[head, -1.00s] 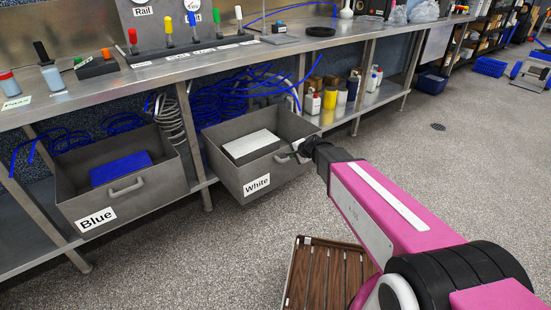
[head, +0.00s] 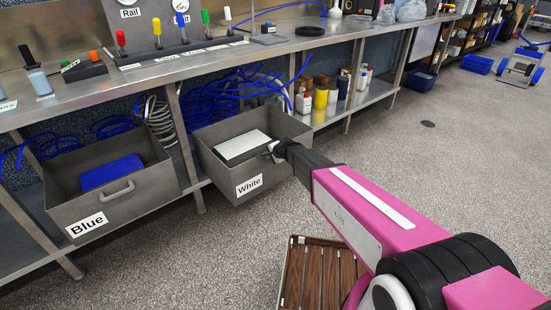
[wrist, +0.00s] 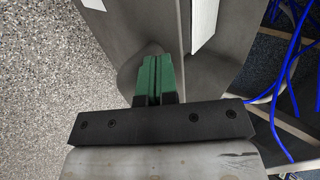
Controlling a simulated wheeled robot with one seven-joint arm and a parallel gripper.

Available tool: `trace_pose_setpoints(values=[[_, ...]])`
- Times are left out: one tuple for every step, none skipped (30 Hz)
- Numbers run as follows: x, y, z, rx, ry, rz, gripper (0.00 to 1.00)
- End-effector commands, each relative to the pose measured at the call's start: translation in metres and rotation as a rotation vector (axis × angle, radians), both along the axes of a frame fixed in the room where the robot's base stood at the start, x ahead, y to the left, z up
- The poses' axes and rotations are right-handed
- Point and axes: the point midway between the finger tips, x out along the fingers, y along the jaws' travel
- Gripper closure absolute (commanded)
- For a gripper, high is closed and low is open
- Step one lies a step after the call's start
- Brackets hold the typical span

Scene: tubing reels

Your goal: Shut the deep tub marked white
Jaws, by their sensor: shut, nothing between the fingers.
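The deep grey tub marked White (head: 218,168) is pulled out from under the bench, with a white block (head: 241,145) inside it. Its label (head: 249,186) faces forward. My gripper (head: 271,152) is at the upper front of this tub, right of the label, where the arm partly hides the front. In the wrist view my green fingers (wrist: 154,72) are shut together and empty, close over the tub's front wall (wrist: 145,28). I cannot tell whether they touch it. The handle is not clear behind the gripper.
A similar tub marked Blue (head: 130,208) also stands out, with a blue block (head: 111,172) in it. Bench legs (head: 186,150) flank the tubs. A slatted wooden thing (head: 312,275) is on the floor under my arm.

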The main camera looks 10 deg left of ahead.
Motion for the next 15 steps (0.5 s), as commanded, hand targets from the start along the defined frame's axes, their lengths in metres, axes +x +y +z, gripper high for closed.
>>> trace_pose_setpoints(values=[[0.0044,0.0046,-0.0005,0.0,0.0,0.0,1.0],[0.0054,0.0059,-0.0003,0.0,0.0,0.0,1.0],[0.0062,0.007,-0.0001,0.0,0.0,0.0,1.0],[0.0065,0.0074,0.0,0.0,0.0,0.0,1.0],[0.0066,0.0076,0.0002,0.0,0.0,0.0,1.0],[0.0066,0.0077,0.0003,0.0,-0.001,-0.001,1.0],[0.0064,0.0075,0.0004,0.0,-0.001,-0.001,1.0],[0.0062,0.0074,0.0004,-0.001,0.0,-0.001,1.0],[0.0062,0.0073,0.0005,0.0,-0.001,-0.001,1.0],[0.0062,0.0074,0.0005,0.0,-0.001,-0.001,1.0],[0.0062,0.0073,0.0005,0.0,-0.001,-0.001,1.0],[0.0062,0.0073,0.0005,0.0,-0.001,-0.001,1.0],[0.0062,0.0073,0.0005,0.0,-0.001,-0.001,1.0],[0.0065,0.0075,0.0006,0.0,-0.001,-0.001,1.0],[0.0073,0.0082,0.0005,0.0,-0.001,-0.001,1.0]])
